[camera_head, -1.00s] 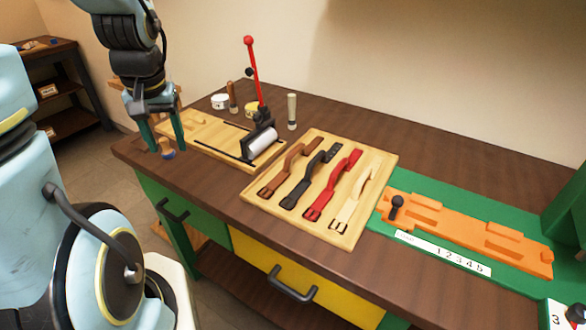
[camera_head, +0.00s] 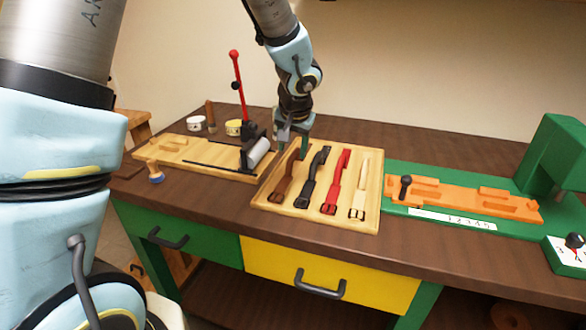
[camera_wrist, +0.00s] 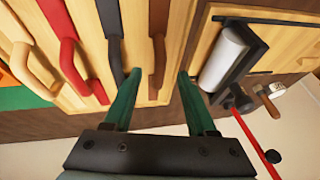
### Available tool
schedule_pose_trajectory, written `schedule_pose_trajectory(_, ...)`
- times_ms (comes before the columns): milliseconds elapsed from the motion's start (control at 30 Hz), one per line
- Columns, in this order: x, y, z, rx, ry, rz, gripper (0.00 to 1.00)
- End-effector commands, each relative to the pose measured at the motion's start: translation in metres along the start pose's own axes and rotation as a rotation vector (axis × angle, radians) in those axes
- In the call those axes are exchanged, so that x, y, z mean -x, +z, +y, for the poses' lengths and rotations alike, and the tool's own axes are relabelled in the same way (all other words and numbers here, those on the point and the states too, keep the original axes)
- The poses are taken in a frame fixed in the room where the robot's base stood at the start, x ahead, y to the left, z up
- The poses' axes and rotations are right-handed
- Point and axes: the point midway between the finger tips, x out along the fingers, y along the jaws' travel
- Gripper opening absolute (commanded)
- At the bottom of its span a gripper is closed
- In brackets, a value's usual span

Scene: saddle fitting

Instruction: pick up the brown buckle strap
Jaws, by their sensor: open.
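The brown buckle strap (camera_head: 284,187) lies at the left end of a row of straps on the wooden tray (camera_head: 263,198), its buckle towards the front edge. In the wrist view the strap (camera_wrist: 158,42) runs between the two green fingers. My gripper (camera_head: 292,152) is over the far left part of the tray, at the strap's far end. The gripper is open, with a finger on each side of the strap and a gap on both sides (camera_wrist: 158,73). I cannot tell how high the fingertips are above it.
A black strap (camera_head: 313,175), a red strap (camera_head: 335,185) and a cream strap (camera_head: 359,190) lie to the right. A press with a pale roller (camera_head: 258,152) and red lever (camera_head: 237,85) stands close left. An orange fixture (camera_head: 460,198) lies right of the tray.

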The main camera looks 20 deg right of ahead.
Motion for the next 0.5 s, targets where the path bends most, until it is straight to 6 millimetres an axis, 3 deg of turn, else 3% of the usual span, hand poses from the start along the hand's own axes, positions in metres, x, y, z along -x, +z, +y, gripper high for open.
schedule_pose_trajectory(267, -0.02, -0.002, 0.0, -0.002, 0.0, -0.002, 0.57)
schedule_pose_trajectory(500, -0.053, -0.004, 0.001, -0.002, -0.001, -0.001, 0.57)
